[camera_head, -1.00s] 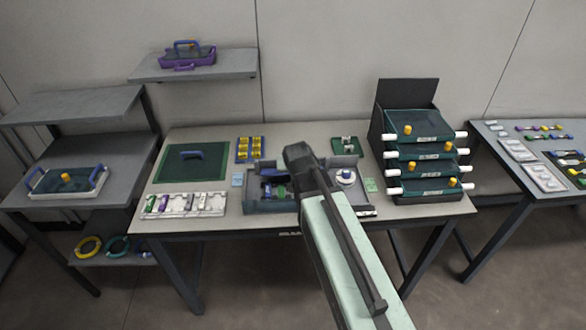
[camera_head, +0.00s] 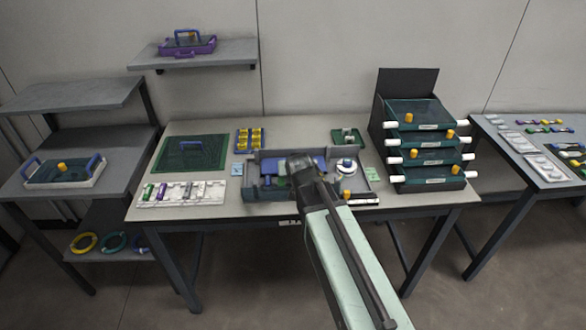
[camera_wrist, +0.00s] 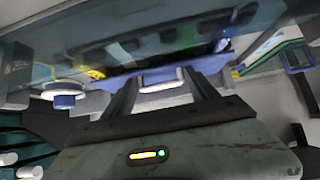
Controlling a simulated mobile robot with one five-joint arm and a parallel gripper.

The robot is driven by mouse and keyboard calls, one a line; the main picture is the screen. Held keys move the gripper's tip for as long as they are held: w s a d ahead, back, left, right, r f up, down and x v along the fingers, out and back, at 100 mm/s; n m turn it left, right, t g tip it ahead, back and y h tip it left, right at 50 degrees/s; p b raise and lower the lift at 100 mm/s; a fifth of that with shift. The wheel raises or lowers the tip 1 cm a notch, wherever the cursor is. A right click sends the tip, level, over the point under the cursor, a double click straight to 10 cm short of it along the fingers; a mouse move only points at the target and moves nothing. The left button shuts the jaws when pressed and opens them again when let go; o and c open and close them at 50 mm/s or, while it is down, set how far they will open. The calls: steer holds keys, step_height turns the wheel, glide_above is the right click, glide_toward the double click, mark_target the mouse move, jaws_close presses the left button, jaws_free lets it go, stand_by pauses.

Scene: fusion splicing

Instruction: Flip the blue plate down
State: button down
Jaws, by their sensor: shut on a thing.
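The blue plate (camera_head: 320,163) shows as a blue strip near the back of the grey tray-like station (camera_head: 262,194) on the middle table, partly hidden by my gripper. My gripper (camera_head: 293,185) reaches over the middle of the station from the front. In the wrist view, the two dark fingers of my gripper (camera_wrist: 163,88) stand on either side of a pale, blue-edged piece (camera_wrist: 160,80), which I take to be part of the plate. A see-through bluish sheet crosses the top of that view. The exact grip and the plate's tilt are hard to see.
A white round part (camera_head: 346,166) sits at the station's right. A green mat (camera_head: 190,155) with a blue handle and a white rack (camera_head: 180,193) lie left. A dark rack of trays (camera_head: 423,145) with white handles stands right. A yellow-celled holder (camera_head: 248,140) is behind.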

steer(key=shift+s+f+b, duration=0.3)
steer(key=shift+s+f, duration=0.15)
steer(key=shift+f, duration=0.1)
steer(key=shift+c, duration=1.2)
jaws_free()
steer(key=shift+r, duration=0.25)
